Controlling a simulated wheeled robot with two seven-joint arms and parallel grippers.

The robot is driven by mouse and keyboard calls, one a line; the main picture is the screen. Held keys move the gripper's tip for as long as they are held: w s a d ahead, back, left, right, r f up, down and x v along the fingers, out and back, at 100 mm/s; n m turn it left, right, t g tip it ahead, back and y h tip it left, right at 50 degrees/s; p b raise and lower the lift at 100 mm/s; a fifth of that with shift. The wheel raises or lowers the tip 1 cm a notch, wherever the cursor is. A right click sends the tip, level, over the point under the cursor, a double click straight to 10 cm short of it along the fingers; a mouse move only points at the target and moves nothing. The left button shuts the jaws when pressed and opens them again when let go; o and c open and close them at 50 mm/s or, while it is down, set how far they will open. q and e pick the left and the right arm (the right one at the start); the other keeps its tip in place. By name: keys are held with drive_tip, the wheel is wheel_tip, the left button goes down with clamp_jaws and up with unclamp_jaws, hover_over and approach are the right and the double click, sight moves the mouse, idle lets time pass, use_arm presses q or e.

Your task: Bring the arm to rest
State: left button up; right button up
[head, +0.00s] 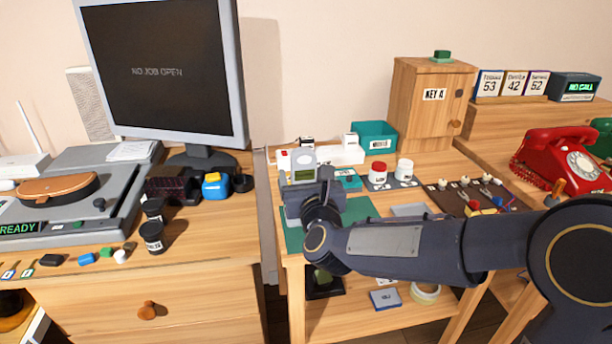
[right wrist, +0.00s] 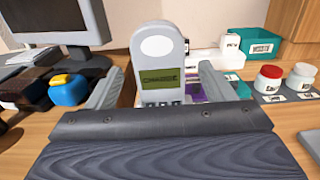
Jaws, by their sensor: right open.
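My right arm (head: 410,248) reaches in from the right over the wooden stand. Its gripper (head: 303,188) is over the green mat (head: 359,208), right in front of a grey handheld device (head: 300,166) with a small green display. In the right wrist view, the two fingers (right wrist: 160,82) are spread apart, with the upright device (right wrist: 159,50) showing between them. Clear gaps show on both sides of it. Whether it is between the fingertips or just beyond them I cannot tell. Its lower end is hidden by the gripper. My left gripper is not in view.
A red-lidded jar (head: 377,172) and a white jar (head: 404,169) stand right of the gripper. A teal bin (head: 375,135) and a wooden key cabinet (head: 425,115) are behind. A monitor (head: 160,70) stands left, a red dial phone (head: 563,157) right. Pegs and small parts lie near my forearm.

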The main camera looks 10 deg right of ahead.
drive_tip(key=s+d+f+n+g+y, duration=0.1)
drive_tip(key=s+d+f+n+g, duration=0.25)
drive_tip(key=s+n, duration=0.8)
drive_tip(key=s+d+f+n+g+y, duration=0.25)
drive_tip(key=s+f+n+g, duration=0.25)
drive_tip(key=s+n, duration=0.65)
drive_tip(key=s+d+f+n+g, duration=0.3)
drive_tip(key=s+f+n+g, duration=0.15)
drive_tip(key=s+n, duration=0.7)
wheel_tip(320, 180, up, 23)
drive_tip(key=p, duration=2.4)
drive_tip(key=shift+w+t, duration=0.2)
drive_tip(key=shift+t, duration=0.1)
drive_tip(key=shift+r, duration=0.1)
